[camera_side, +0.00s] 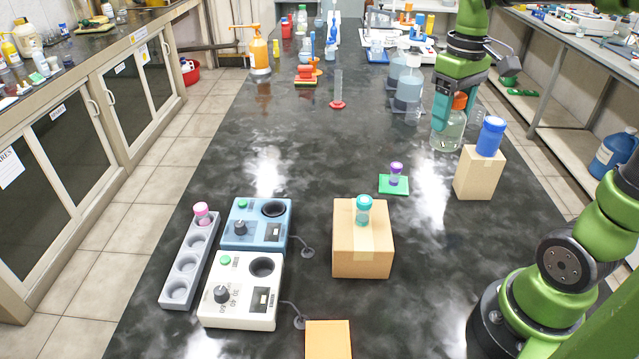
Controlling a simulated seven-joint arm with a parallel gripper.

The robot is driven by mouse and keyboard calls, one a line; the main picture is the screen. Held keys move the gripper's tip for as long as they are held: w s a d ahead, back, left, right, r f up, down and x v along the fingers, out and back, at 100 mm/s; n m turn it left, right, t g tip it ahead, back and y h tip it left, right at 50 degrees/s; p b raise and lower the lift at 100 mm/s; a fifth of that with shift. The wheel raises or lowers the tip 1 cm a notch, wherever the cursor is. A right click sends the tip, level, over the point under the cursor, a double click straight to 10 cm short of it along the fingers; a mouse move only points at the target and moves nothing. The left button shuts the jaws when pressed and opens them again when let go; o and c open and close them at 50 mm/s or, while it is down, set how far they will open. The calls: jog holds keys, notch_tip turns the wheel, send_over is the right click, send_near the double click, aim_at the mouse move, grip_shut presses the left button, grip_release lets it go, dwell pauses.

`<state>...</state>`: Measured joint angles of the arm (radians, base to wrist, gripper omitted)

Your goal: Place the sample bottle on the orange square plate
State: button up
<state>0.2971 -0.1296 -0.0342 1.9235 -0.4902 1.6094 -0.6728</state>
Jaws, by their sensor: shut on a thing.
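A clear glass bottle with an orange cap (452,133) is at the right side of the black bench, upright. My gripper (443,112) is pointed down at its top and shut on it, with the teal fingers hiding part of the bottle. I cannot tell whether its base touches the bench. The orange square plate (328,340) lies at the front edge of the picture, partly cut off and with nothing on its visible part.
Near the bottle, a blue-capped container (490,137) stands on a cardboard box (478,175). A teal-capped vial (363,209) stands on another box (361,245). A purple-capped vial (396,172) is on a green plate (386,187). Two devices (240,290) and a grey rack (187,268) stand left.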

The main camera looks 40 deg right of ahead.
jog(key=w+a+n, duration=0.3)
jog(key=a+n, duration=0.3)
jog(key=a, duration=0.3)
jog(key=n, duration=1.5)
send_over(328, 340)
notch_tip(328, 340, down, 20)
jog(key=shift+f, duration=0.2)
jog(key=shift+s+f, duration=0.1)
jog(key=o, duration=1.2)
